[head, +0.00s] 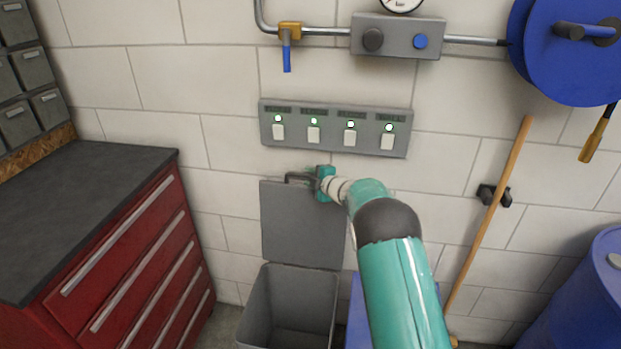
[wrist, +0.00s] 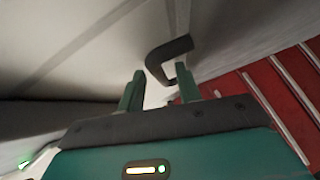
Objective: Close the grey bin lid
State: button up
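The grey bin (head: 289,305) stands on the floor by the wall, and its inside shows from above. Its grey lid (head: 300,225) stands upright against the wall, open. A dark handle (head: 298,176) is at the lid's top edge; in the wrist view the dark hooked handle (wrist: 168,50) is at the fingertips. My gripper (head: 318,182) is at the right end of the handle. In the wrist view my gripper (wrist: 160,70) has its two green fingers apart, with part of the handle between or just beyond the tips. I cannot tell whether they touch.
A red drawer cabinet (head: 130,255) stands left of the bin. A switch panel (head: 335,128) is on the wall just above the lid. A blue object (head: 358,318) is right of the bin, partly behind my arm. A wooden pole (head: 490,215) and blue barrel (head: 585,290) are further right.

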jog(key=shift+w+f, duration=0.1)
jog(key=shift+w, duration=0.15)
jog(key=shift+s, duration=0.1)
grip_shut()
jog(key=shift+s, duration=0.1)
